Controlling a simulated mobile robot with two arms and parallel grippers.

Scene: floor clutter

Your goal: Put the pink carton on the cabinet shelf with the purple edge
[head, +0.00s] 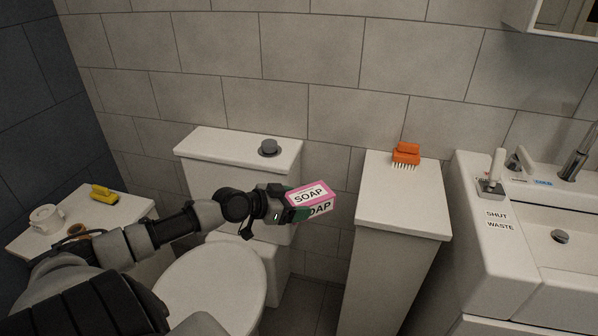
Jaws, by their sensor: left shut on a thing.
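The pink carton (312,194), a small box with white labels reading SOAP, is in the head view near the middle. My left gripper (288,205) is shut on its left end and holds it in the air, in front of the toilet tank and left of the narrow white cabinet (402,205). A green patch shows at the carton's lower left. No purple edge or open shelf shows on this cabinet; its top and sides are plain white. My right gripper is not in view.
An orange brush (405,153) lies on the cabinet top's back part; its front is clear. The toilet (212,290) is below my arm. A sink counter (480,235) with a tap is at right. A mug (46,219) and yellow brush (103,194) are at left.

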